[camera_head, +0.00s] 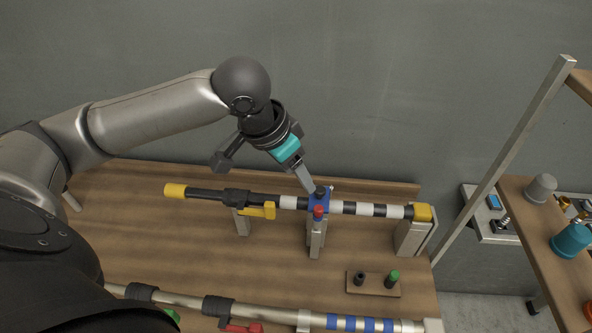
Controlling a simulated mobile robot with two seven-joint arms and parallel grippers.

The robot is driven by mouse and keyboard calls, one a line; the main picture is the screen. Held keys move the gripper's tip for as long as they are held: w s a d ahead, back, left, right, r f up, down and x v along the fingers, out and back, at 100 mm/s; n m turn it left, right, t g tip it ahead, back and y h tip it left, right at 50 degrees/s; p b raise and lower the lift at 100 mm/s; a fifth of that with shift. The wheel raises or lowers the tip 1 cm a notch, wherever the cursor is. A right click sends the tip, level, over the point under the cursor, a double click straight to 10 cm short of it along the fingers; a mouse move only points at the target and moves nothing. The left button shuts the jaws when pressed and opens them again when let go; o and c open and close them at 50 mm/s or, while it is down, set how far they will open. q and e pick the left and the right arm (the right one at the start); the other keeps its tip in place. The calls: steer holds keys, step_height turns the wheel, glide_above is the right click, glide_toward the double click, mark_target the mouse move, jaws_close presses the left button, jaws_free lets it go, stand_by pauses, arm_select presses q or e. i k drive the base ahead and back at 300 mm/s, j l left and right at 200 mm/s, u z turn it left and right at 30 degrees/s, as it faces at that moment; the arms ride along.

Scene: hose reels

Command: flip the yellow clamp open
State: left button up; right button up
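The yellow clamp (258,210) is in the head view, hanging at the front of the striped bar beside a black collar, above a grey post. Its yellow lever part lies roughly along the bar. My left gripper (316,188) reaches down from above, right of the yellow clamp and apart from it. Its fingertips are at a blue clamp (312,203) with a red knob (319,211) on the bar. Whether the fingers are open or shut there is too small to tell. My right gripper is not in view.
The black-and-white bar (365,209) has a yellow left end (175,190) and a yellow right end (423,212). A second pipe (180,299) with blue bands runs along the front. A small board (373,285) holds black and green pegs. A metal frame post (510,150) stands at right.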

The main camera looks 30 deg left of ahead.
mark_target(269, 212)
steer(key=k, duration=1.5)
